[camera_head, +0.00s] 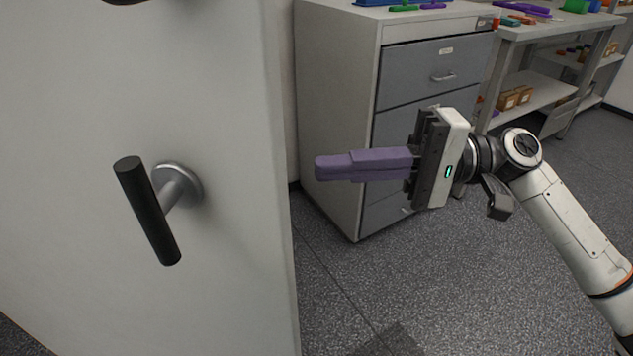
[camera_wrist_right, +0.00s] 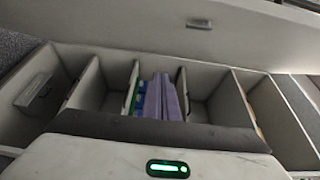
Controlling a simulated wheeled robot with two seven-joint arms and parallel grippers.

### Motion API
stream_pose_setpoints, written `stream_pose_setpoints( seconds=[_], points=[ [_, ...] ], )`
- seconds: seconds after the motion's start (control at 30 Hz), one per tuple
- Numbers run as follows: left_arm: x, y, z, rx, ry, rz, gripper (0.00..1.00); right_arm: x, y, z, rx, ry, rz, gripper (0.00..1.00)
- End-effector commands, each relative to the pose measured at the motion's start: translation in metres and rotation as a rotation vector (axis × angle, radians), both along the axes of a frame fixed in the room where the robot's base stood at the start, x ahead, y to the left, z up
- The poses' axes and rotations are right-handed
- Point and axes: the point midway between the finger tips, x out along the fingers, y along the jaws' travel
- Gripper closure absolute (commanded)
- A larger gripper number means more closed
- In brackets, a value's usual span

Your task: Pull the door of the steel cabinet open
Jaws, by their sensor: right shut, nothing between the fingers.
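A pale grey door (camera_head: 80,90) fills the left of the head view. It bears a black bar handle (camera_head: 147,210) on a round metal mount, tilted in the picture. My right gripper (camera_head: 322,167) is to the right of the door's edge, apart from the handle. Its purple fingers are together with nothing between them, pointing left. They also show in the right wrist view (camera_wrist_right: 161,98), in front of an open pale shell with several upright dividers (camera_wrist_right: 100,90). I cannot tell for certain whether this shell is the steel cabinet's inside. My left gripper is not in view.
A grey drawer unit (camera_head: 335,110) stands behind my right gripper. A workbench (camera_head: 540,30) with coloured items and boxes on its lower shelf is at the back right. The speckled floor (camera_head: 470,290) is clear in front. Something blue and green (camera_wrist_right: 133,92) shows beside my fingers.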

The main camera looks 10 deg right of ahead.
Motion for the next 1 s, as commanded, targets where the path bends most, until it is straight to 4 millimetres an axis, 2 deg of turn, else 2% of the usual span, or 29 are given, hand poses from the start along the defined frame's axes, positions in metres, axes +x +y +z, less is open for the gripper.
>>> stream_pose_setpoints(
  seconds=[0.4,0.6,0.77,1.0],
  points=[
    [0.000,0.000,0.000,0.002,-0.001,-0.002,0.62,0.009,0.087,0.002,0.003,-0.004,0.002,1.00],
    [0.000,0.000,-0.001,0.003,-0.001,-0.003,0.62,-0.019,0.094,-0.001,-0.002,-0.003,-0.001,1.00],
    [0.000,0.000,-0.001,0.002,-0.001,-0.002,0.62,-0.027,0.097,-0.001,0.000,-0.001,-0.002,1.00],
    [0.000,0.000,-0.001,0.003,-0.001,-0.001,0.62,-0.028,0.097,-0.001,0.000,-0.001,-0.002,1.00]
  ],
)
